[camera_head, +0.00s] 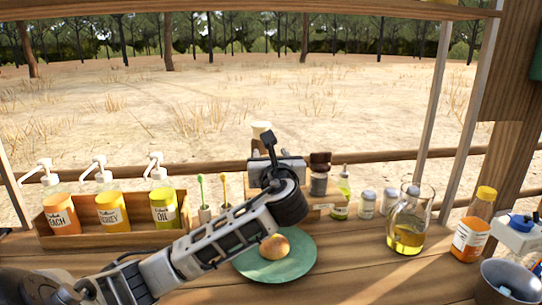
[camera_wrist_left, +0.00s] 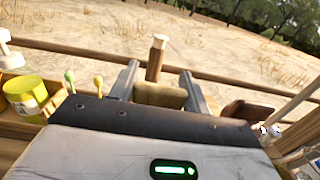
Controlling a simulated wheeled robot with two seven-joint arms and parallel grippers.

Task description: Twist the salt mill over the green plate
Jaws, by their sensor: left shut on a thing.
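The green plate (camera_head: 248,264) lies on the wooden counter in the head view, with a round bread roll (camera_head: 274,247) on it. My left gripper (camera_head: 265,155) is beyond the plate's far side, its arm crossing in front from the left. In the left wrist view the mill (camera_wrist_left: 156,60) stands between the two fingers (camera_wrist_left: 160,82), roughly upright. Its lower part is hidden, so I cannot tell whether it touches the wooden stand. My right gripper is not in view.
A dark brown mill (camera_head: 320,172) stands right of my gripper. A crate (camera_head: 60,240) of pump bottles is left. Counter right of the plate is free.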

